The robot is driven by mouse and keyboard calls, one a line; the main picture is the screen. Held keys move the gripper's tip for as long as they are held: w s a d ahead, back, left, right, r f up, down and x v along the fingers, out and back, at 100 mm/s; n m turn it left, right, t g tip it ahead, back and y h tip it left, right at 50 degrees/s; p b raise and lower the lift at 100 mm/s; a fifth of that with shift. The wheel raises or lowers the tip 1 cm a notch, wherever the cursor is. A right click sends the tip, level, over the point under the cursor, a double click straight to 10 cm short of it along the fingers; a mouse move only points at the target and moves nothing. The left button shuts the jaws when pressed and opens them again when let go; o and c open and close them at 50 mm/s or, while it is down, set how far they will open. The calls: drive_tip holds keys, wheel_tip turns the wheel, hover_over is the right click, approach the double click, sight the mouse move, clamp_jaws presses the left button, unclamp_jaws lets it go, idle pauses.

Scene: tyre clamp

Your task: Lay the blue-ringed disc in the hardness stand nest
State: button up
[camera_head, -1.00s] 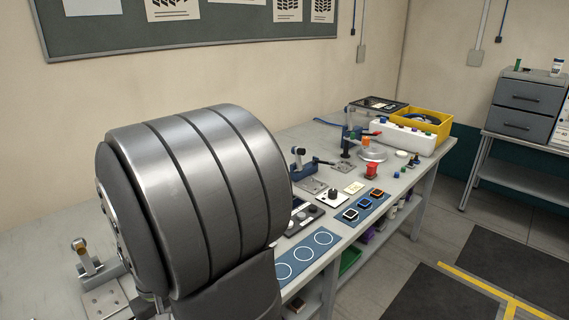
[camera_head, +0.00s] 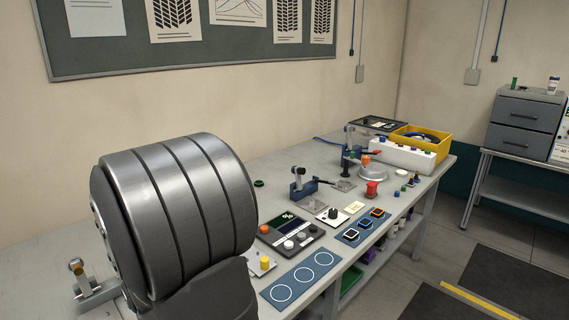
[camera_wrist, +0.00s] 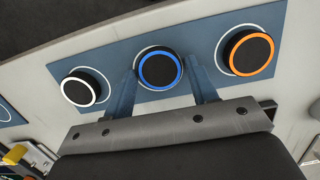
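The blue-ringed disc (camera_wrist: 160,69) is black with a blue rim. It sits on a blue mat (camera_wrist: 112,52), between a white-ringed disc (camera_wrist: 81,90) and an orange-ringed disc (camera_wrist: 249,53). In the head view it is the middle disc (camera_head: 365,223). My gripper (camera_wrist: 161,65) is open and empty, its two fingers appearing either side of the blue-ringed disc. I cannot tell the height gap. The gripper does not show in the head view. A blue-column stand with a red handle (camera_head: 351,147) stands farther back; I cannot tell whether it is the hardness stand. No nest is clearly recognisable.
A second blue mat with empty white circles (camera_head: 303,279) lies nearer. A dark control panel (camera_head: 292,233), a blue lever clamp (camera_head: 301,186), a red knob-like part (camera_head: 372,189), a white box (camera_head: 402,148) and a yellow bin (camera_head: 430,147) share the bench. My large grey arm link covers the left.

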drive_tip(key=c, duration=0.6)
drive_tip(key=shift+r, duration=3)
drive_tip(key=shift+c, duration=0.3)
